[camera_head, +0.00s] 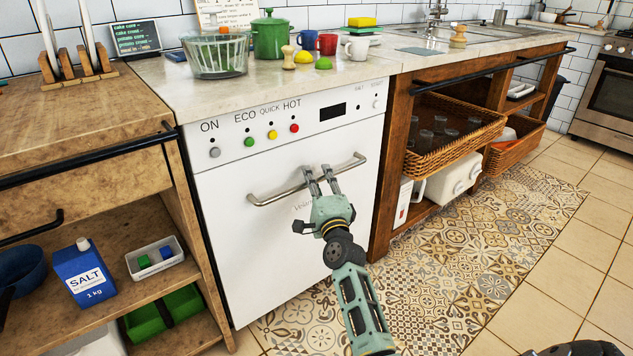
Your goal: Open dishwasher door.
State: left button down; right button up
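The white dishwasher (232,240) stands under the counter with its door upright and shut. A metal bar handle (277,196) runs across the upper door. My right gripper (320,174) is at the middle of this handle. Its two fingers point at the door and are apart, overlapping the bar in the picture. I cannot tell if they touch it, and no grip around it shows. My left gripper is not in view.
The counter (165,90) above holds a glass bowl (215,55), a green pot (270,35) and several mugs. A wooden shelf unit (85,140) stands at left, an open unit with wicker baskets (455,130) at right. Patterned floor (480,230) in front is clear.

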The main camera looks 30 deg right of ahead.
grip_shut()
jog(key=shift+f, duration=0.15)
